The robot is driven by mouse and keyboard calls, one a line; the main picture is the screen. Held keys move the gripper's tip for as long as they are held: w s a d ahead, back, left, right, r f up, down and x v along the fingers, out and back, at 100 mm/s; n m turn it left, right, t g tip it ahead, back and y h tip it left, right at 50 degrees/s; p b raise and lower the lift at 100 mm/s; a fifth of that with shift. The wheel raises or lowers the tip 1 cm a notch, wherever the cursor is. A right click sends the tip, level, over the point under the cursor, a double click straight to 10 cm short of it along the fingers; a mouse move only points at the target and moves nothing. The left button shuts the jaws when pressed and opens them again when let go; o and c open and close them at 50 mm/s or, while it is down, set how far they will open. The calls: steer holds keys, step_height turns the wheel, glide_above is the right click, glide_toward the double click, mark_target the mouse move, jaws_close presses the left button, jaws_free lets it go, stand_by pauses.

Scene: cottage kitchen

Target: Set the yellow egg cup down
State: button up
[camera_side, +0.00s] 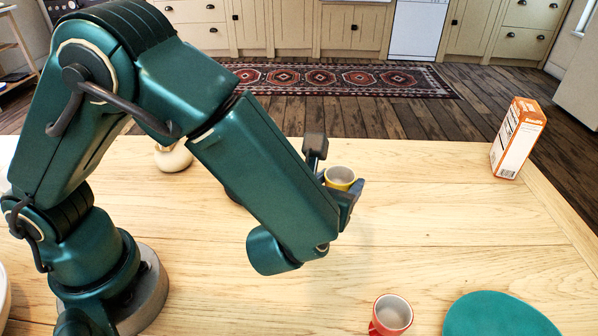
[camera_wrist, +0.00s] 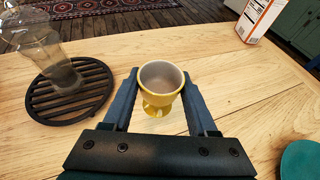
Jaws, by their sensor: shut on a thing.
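The yellow egg cup (camera_wrist: 160,88) is upright between the two fingers of my gripper (camera_wrist: 161,98) in the wrist view. My gripper is shut on it. In the side view the egg cup (camera_side: 340,178) shows at the end of my arm, partly hidden by the near finger of my gripper (camera_side: 338,187). The wooden table (camera_side: 440,220) lies below. I cannot tell from these views how far the cup's foot is from the tabletop.
A red cup (camera_side: 391,314) and a teal plate (camera_side: 500,316) are at the front right. An orange and white box (camera_side: 517,139) stands at the back right. In the wrist view a clear glass vessel (camera_wrist: 47,58) stands on a black round trivet (camera_wrist: 70,115) to the left.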

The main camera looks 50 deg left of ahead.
steer(key=shift+f, duration=2.75)
steer(key=shift+f, duration=0.6)
steer(key=o, duration=1.5)
steer(key=shift+c, duration=0.2)
